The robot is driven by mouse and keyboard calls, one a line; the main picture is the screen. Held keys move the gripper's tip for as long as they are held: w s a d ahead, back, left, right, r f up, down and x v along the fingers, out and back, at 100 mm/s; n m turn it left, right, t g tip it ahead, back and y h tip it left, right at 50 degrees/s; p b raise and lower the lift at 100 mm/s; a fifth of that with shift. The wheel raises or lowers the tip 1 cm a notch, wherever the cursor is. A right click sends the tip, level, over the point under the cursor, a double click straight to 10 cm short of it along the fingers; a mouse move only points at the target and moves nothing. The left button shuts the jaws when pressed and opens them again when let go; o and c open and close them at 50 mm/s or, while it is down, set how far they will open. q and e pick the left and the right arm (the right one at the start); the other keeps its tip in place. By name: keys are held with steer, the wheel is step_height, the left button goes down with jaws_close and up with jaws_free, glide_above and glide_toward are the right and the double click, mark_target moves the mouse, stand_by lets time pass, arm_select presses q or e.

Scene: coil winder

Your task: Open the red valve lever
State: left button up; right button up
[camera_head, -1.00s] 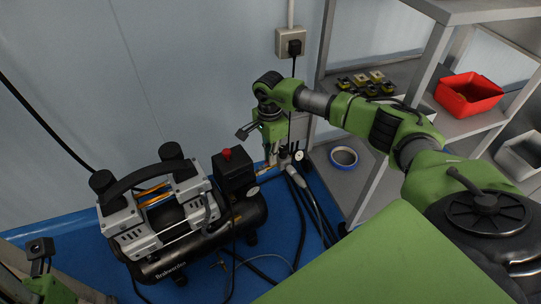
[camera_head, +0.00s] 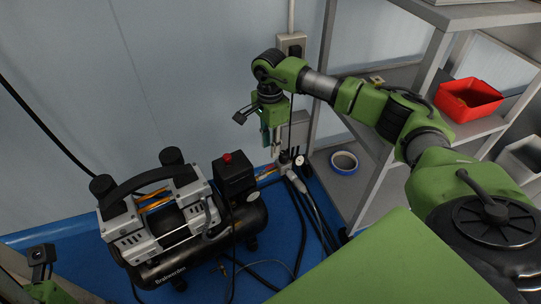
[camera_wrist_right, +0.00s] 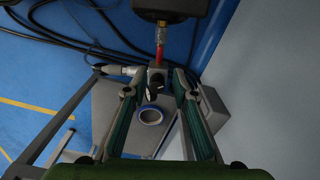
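A thin red part (camera_wrist_right: 161,38), which I take for the red valve lever, shows in the right wrist view between a brass fitting and a grey valve block (camera_wrist_right: 157,74). In the head view the valve block (camera_head: 288,160) stands by the wall, with small red and orange parts (camera_head: 267,172) left of it. My right gripper (camera_head: 270,143) is above the block, pointing down. In the right wrist view its two green fingers (camera_wrist_right: 155,92) are spread with nothing between them.
A black air compressor (camera_head: 190,225) stands left of the valve block. Hoses (camera_head: 302,215) run over the blue floor. A grey shelf (camera_head: 366,205) stands to the right, with a blue-rimmed ring (camera_head: 343,162) and a red bin (camera_head: 468,98). A wall socket (camera_head: 291,44) is behind.

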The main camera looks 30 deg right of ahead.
steer(key=shift+r, duration=2.4)
